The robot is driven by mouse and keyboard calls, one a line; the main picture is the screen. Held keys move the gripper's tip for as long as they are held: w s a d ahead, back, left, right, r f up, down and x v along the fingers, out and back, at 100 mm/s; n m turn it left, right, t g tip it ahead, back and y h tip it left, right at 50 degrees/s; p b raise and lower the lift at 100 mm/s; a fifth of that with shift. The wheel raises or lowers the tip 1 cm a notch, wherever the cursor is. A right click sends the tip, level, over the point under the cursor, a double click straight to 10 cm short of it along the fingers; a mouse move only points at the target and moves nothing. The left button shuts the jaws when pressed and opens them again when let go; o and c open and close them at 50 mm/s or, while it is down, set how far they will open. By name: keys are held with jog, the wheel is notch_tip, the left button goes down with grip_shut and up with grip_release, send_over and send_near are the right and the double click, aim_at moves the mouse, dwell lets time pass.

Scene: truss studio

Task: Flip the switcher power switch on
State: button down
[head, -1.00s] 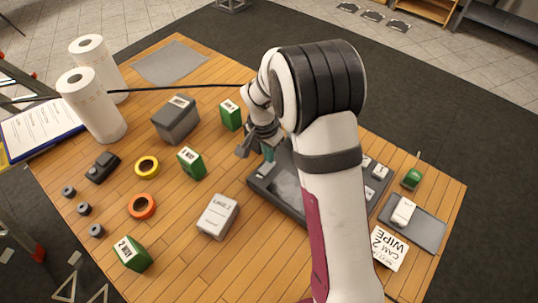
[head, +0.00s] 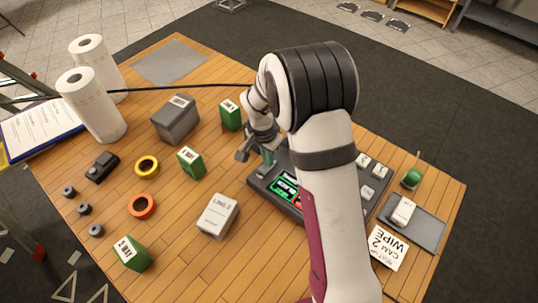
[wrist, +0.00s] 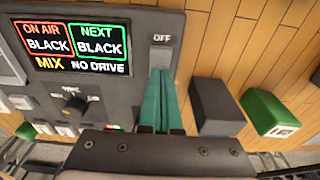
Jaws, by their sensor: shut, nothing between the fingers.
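The switcher (head: 262,187) is a dark grey console on the table, partly hidden behind my arm in the head view. Its screen (wrist: 78,46) is lit in the wrist view and reads ON AIR BLACK, NEXT BLACK, MIX and NO DRIVE. The power switch (wrist: 161,57) is a light grey piece beneath an OFF label at the console's edge. My gripper (wrist: 158,73) is shut and empty, its green fingertips at the switch's lower end. They overlap it in view; I cannot tell whether they touch. My gripper (head: 267,168) also shows over the console's corner in the head view.
A white-topped box (head: 218,216), green boxes (head: 191,162) and a grey box (head: 176,119) stand left of the console. Tape rolls (head: 142,206) lie farther left. A grey tray (head: 425,233) and CAM 2 WIPE card (head: 388,248) lie right of my arm.

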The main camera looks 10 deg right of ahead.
jog(key=shift+s+a+r, duration=0.15)
jog(key=shift+s+a, duration=0.15)
jog(key=shift+s, duration=0.05)
jog(key=shift+r, duration=0.15)
notch_tip(320, 180, up, 14)
jog(key=w+d, duration=0.1)
jog(key=shift+d, duration=0.1)
dwell(0.4)
jog(key=s+d+r+n+g+y, duration=0.1)
jog(key=s+r+n+y, duration=0.1)
jog(key=s, duration=2.7)
jog(key=shift+s+n+y, duration=0.4)
jog(key=shift+n, duration=0.3)
